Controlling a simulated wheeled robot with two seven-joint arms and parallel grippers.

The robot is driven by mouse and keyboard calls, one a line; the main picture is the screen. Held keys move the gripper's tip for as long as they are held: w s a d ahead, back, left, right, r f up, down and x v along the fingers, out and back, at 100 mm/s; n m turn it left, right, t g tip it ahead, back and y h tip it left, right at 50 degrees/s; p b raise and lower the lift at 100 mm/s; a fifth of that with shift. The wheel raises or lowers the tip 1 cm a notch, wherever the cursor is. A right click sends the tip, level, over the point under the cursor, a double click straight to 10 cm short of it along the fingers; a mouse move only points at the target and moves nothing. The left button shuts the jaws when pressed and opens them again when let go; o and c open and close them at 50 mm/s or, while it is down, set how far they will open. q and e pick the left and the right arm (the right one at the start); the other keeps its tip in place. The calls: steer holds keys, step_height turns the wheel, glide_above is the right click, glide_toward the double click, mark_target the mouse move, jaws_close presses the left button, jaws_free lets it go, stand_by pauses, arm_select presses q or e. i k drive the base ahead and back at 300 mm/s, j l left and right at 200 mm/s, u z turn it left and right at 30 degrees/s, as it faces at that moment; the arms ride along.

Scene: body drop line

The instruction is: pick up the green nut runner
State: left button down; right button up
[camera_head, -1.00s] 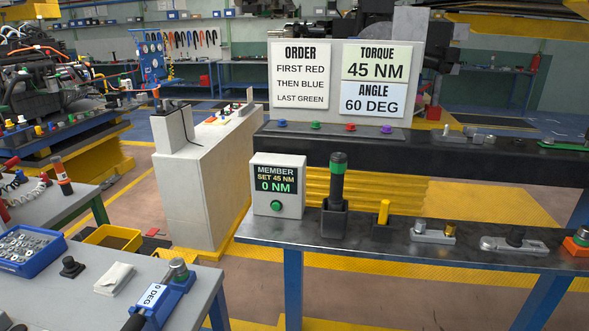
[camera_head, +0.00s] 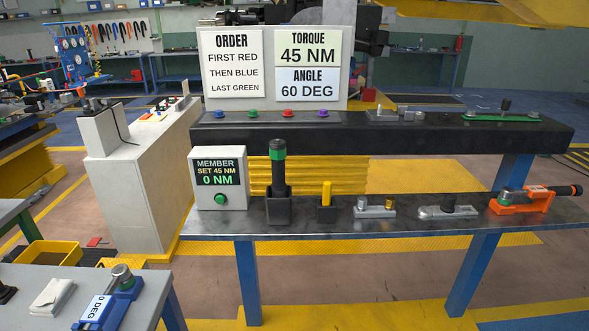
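The green nut runner (camera_head: 279,168) is a black upright tool with a green band near its top. It stands in a dark square holder (camera_head: 279,209) on the metal bench (camera_head: 330,226), just right of the white MEMBER display box (camera_head: 220,178). The display reads SET 45 NM and 0 NM. Neither of my grippers shows in the head view.
A yellow-handled tool (camera_head: 326,194), grey metal parts (camera_head: 375,208) and an orange tool (camera_head: 520,201) sit along the bench to the right. A dark beam (camera_head: 400,133) with coloured pieces runs behind. A blue tool (camera_head: 108,305) lies on the table at lower left.

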mark_target(277, 147)
steer(key=z, duration=1.4)
steer(key=u, duration=1.4)
steer(key=i+l+u, duration=0.25)
steer(key=i, duration=0.25)
steer(key=i+u, duration=0.2)
steer(key=i, duration=0.45)
